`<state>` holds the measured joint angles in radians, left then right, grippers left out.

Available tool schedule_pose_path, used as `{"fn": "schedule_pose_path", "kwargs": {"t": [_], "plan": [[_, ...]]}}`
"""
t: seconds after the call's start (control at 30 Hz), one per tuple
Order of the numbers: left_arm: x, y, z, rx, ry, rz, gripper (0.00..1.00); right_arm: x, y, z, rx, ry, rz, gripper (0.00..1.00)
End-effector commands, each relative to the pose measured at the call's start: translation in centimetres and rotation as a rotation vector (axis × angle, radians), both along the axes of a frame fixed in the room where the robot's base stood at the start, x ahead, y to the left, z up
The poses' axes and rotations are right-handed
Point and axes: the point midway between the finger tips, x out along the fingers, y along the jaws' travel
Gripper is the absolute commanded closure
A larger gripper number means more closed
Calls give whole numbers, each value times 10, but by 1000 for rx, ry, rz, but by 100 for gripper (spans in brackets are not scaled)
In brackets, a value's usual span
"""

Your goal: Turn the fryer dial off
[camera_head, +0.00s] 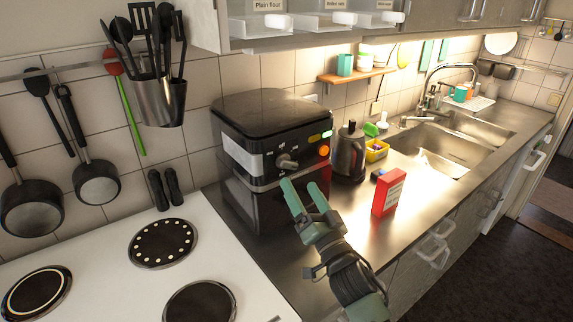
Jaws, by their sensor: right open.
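The fryer (268,110) is a black box-shaped appliance on the steel counter, right of the white stove. Its dial (286,161) is a grey knob in the middle of the front panel, with a green and an orange mark at the panel's right end. My right gripper (302,182) is open and empty, its two green fingers pointing up towards the panel just below and right of the dial. The fingertips look close to the dial; I cannot tell whether one touches it. My left gripper is not in view.
A dark kettle (349,153) stands right of the fryer, and a red box (388,192) stands on the counter right of my gripper. The white hob (120,275) is at the left. The sink (450,146) is farther right.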

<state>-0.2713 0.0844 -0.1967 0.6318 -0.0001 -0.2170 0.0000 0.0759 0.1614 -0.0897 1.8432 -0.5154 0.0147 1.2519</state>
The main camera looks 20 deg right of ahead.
Motion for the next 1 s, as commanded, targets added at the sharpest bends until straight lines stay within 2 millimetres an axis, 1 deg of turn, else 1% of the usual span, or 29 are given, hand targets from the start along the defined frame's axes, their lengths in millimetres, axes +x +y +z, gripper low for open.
{"fn": "schedule_pose_path", "kwargs": {"t": [0.03,0.1,0.2,0.3,0.37,0.43,0.6,0.67,0.73,0.77,0.8,0.87,0.9,0.97,1.0], "plan": [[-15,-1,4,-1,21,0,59,8,2,6,1,-1,0,25],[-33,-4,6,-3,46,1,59,20,3,10,0,0,-1,25],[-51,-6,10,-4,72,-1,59,36,6,15,1,1,0,25],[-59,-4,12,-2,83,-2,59,48,7,19,0,1,-2,25],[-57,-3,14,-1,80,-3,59,54,8,20,0,2,-1,25],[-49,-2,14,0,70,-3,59,58,9,21,1,2,-1,25],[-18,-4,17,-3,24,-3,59,62,10,21,1,2,-1,25],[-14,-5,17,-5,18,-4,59,61,10,21,1,3,0,25],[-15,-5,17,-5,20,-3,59,61,10,21,1,3,0,25],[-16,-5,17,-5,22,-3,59,61,10,21,1,3,0,28],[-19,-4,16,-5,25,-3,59,61,10,21,0,3,-1,39],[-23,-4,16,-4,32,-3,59,61,10,21,0,3,-1,56],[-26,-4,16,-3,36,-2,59,61,10,21,0,3,-1,67],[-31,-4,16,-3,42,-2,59,61,10,21,0,3,-1,84],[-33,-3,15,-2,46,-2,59,61,10,21,0,3,-1,88]]}}
